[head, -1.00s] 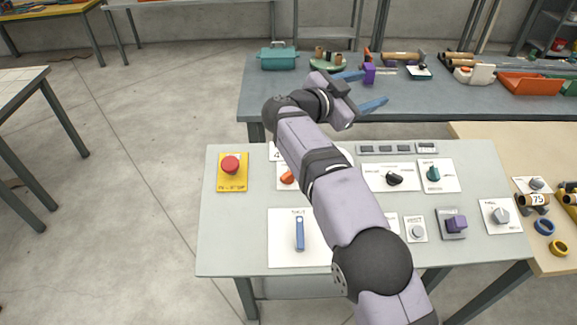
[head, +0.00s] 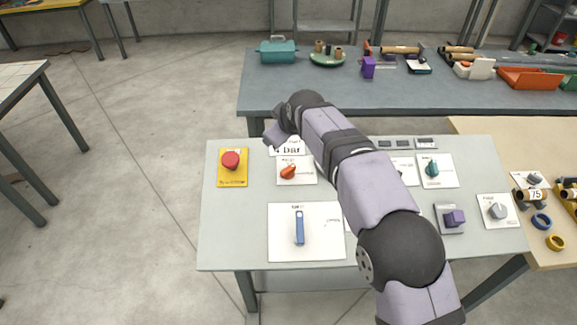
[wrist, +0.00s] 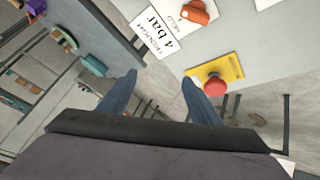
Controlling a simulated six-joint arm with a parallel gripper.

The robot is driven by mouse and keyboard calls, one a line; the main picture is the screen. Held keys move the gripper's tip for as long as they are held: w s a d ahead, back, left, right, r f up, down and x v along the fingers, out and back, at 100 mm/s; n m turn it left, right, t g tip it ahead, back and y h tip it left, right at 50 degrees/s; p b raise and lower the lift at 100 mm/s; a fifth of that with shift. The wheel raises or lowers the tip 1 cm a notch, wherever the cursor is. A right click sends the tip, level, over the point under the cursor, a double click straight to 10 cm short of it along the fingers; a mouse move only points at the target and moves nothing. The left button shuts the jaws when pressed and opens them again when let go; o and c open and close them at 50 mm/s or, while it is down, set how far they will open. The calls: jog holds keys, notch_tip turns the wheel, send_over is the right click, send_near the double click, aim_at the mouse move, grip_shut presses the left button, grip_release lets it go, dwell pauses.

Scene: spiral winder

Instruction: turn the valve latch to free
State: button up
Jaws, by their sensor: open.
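An orange knob (head: 288,171) sits on a white plate at the back left of the panel table. It also shows at the top of the wrist view (wrist: 197,14), beside small print that looks like "HELD". A blue lever (head: 300,228) stands on a larger white plate nearer the front, its handle lengthwise. Its label is too small to read. I cannot tell surely which one is the valve latch. My gripper (wrist: 160,92) is open and empty, with two blue fingers apart. It is above the table's back left, apart from the orange knob; its fingers are hidden in the head view.
A red mushroom button (head: 230,160) on a yellow plate stands left of the orange knob. A "4 bar" card (head: 286,147) lies behind it. A teal knob (head: 432,168) and purple knob (head: 454,218) are to the right. My arm hides the panel's middle.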

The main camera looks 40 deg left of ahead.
aim_at(288, 169)
jog(key=s+d+f+m+g+h, duration=0.1)
jog(key=s+d+f+m+h, duration=0.1)
jog(key=d, duration=0.4)
notch_tip(288, 169, down, 2)
jog(key=shift+s+d+f+h, duration=0.15)
jog(key=shift+d+f+h, duration=0.1)
jog(key=shift+h, duration=0.45)
jog(key=shift+p+x, duration=1.75)
jog(key=shift+x, duration=1.85)
jog(key=c, duration=1)
jog(key=shift+c, duration=0.2)
